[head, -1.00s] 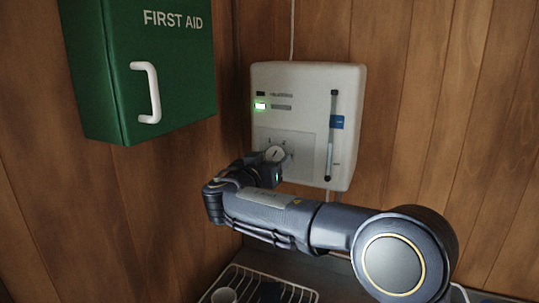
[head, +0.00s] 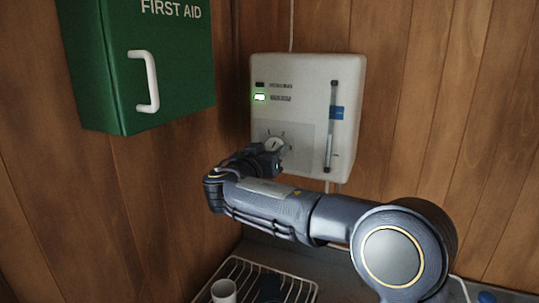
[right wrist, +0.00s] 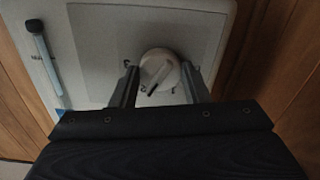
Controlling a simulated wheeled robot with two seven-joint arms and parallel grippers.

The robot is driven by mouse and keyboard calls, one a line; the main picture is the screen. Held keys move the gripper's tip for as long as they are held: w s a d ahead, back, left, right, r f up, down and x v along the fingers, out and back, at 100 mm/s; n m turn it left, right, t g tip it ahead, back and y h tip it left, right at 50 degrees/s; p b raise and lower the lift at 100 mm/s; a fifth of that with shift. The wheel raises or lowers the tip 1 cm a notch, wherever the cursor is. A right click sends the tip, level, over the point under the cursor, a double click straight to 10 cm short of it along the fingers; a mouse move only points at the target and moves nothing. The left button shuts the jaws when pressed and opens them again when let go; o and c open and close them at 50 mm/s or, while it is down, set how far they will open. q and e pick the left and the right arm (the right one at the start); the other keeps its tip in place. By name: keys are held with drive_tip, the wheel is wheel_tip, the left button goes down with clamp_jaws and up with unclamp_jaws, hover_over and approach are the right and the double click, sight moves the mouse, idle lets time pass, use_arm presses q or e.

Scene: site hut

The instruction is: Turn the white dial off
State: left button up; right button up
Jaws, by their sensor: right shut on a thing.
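The white dial (head: 275,143) sits low on the left of a white wall unit (head: 305,72). It also shows in the right wrist view (right wrist: 155,60), round with a raised dark-edged pointer slanting across it. My right gripper (head: 270,158) is at the dial and shut on it, with one finger on each side in the right wrist view (right wrist: 159,78). The gripper hides the lower part of the dial in the head view. My left gripper is not in view.
A green first aid box (head: 105,70) with a white handle hangs at the left. A wire rack (head: 235,268) with a white cup (head: 223,291) stands below on the dark counter. My right arm crosses in front of the counter.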

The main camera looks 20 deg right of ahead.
drive_tip(key=n+b, duration=0.4)
drive_tip(key=n, duration=1.2)
drive_tip(key=shift+r+n, duration=0.15)
drive_tip(key=shift+n, duration=0.15)
drive_tip(key=n+p, duration=0.1)
drive_tip(key=n, duration=0.3)
drive_tip(key=shift+n+p, duration=0.8)
drive_tip(key=shift+n, duration=0.5)
drive_tip(key=o, duration=1)
drive_tip(key=shift+c, duration=0.2)
